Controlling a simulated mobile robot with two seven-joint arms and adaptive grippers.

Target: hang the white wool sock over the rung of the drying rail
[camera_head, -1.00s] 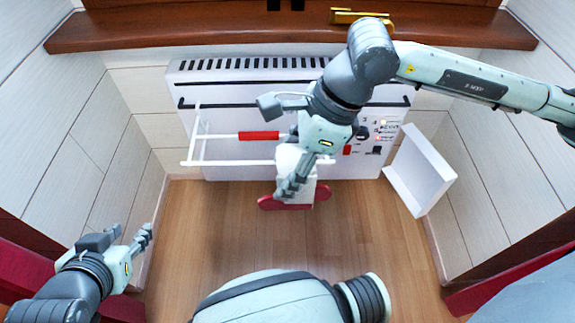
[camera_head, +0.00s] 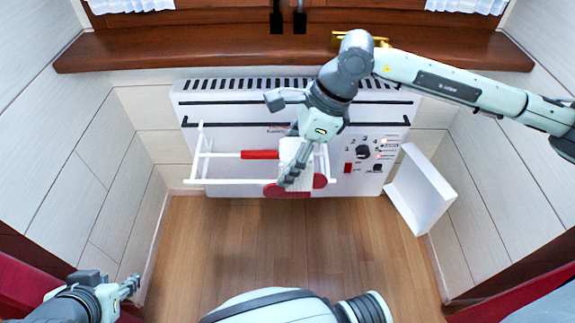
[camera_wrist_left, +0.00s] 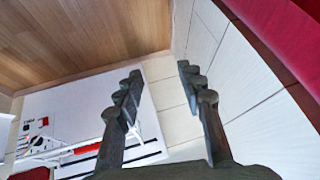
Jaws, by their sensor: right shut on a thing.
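The white wool sock (camera_head: 297,151) is in my right gripper (camera_head: 288,182), at the right end of the drying rail. The gripper is shut on it and covers part of it. Red parts show on both sides at the sock's lower end. The white drying rail (camera_head: 201,158) stands out from the heater, with its front rung (camera_head: 230,181) running behind or under the sock. I cannot tell whether the sock touches the rung. My left gripper (camera_head: 131,286) is empty and open at lower left; its spread fingers show in the left wrist view (camera_wrist_left: 160,80).
A wooden sill (camera_head: 200,52) with a brass object (camera_head: 345,40) runs above. The wooden floor (camera_head: 220,240) in front is clear.

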